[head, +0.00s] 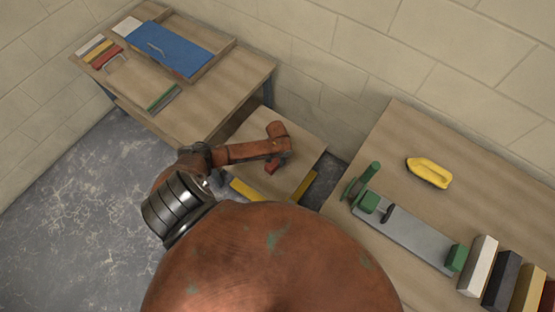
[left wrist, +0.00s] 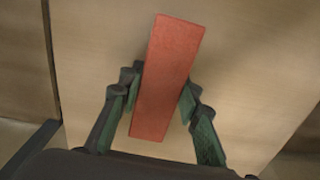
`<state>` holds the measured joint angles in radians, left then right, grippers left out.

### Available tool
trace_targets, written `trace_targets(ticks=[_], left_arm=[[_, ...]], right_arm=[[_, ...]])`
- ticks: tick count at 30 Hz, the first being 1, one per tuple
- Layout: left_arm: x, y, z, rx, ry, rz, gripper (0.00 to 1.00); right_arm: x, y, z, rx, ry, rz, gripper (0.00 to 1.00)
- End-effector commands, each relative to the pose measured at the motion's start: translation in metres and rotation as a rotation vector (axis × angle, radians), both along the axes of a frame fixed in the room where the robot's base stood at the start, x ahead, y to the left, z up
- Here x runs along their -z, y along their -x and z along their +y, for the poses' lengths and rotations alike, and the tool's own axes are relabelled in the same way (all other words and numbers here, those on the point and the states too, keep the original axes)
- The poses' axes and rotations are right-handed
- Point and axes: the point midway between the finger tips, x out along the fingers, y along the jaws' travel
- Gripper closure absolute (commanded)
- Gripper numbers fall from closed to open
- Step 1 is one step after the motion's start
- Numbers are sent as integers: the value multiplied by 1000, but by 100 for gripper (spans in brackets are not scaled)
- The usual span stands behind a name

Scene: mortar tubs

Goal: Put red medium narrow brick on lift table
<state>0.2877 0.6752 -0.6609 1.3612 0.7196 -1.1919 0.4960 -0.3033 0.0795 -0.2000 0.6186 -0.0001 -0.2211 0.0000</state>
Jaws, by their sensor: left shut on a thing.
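The red medium narrow brick (head: 271,168) is in my left gripper (head: 276,157), over the wooden top of the lift table (head: 241,140). In the left wrist view the brick (left wrist: 168,70) stands out lengthwise between the two green-padded fingers of the gripper (left wrist: 164,92), slightly tilted. The fingers are shut on its sides. Plain wood of the lift table (left wrist: 95,35) fills the view behind it. Whether the brick touches the table top cannot be told. My right gripper is not in view.
The left bench (head: 190,118) holds a blue panel (head: 165,48), several bricks and a green-edged piece (head: 163,97). The right bench (head: 390,140) holds a yellow object (head: 429,172), a grey bar with green ends (head: 405,232) and several bricks. The lift table top looks otherwise clear.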

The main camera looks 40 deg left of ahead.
Motion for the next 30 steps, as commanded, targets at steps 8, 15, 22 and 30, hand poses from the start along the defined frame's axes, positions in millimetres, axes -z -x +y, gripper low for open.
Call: trace_targets(ticks=[8, 15, 22, 30], left_arm=[[0, -1, 0, 0, 0, -2, 100], [5, -2, 0, 0, 0, -2, 100], [9, -2, 0, 0, 0, -3, 100], [8, -1, 0, 0, 0, -1, 51]], right_arm=[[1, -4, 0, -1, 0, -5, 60], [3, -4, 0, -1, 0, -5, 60], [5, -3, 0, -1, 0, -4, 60], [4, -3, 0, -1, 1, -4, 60]])
